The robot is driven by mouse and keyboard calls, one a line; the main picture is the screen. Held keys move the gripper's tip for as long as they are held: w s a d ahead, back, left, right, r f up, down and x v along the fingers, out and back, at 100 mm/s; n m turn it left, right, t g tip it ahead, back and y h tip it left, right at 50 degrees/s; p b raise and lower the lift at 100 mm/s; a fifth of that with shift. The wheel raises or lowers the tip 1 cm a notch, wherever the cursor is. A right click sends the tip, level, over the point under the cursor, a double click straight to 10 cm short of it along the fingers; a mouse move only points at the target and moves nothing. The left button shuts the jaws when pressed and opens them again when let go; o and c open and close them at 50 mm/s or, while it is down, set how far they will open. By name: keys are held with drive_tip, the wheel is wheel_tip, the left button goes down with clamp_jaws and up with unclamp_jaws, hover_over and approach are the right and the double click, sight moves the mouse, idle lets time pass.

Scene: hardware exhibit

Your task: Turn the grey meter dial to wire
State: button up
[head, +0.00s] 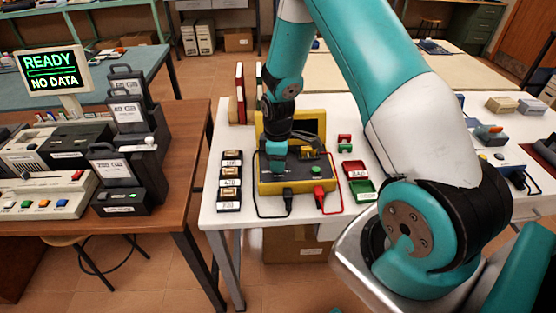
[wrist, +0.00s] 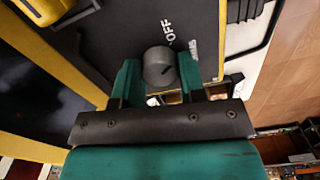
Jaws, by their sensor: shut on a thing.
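The yellow meter (head: 268,183) stands on the white table, with a dark front panel and a green button. My gripper (head: 277,160) is over the left part of its panel and hides the dial in the head view. In the wrist view the grey dial (wrist: 160,66) sits between the two green fingers of my gripper (wrist: 158,80), which are shut on it. A dark pointer mark shows on the dial's right side. The word OFF is printed on the panel just beyond the dial; another label beside it is too small to read surely.
Black and red probe plugs (head: 320,197) with leads sit at the meter's front. Labelled blocks (head: 230,181) stand left of it. Red and green trays (head: 360,180) lie to the right. A screen (head: 53,70) at far left reads READY, NO DATA.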

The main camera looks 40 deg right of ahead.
drive_tip(key=m, duration=0.8)
drive_tip(key=shift+w, duration=0.1)
drive_tip(key=m, duration=0.4)
drive_tip(key=shift+b, duration=0.35)
drive_tip(key=shift+r+m, duration=0.1)
drive_tip(key=shift+m, duration=2)
drive_tip(key=o, duration=0.9)
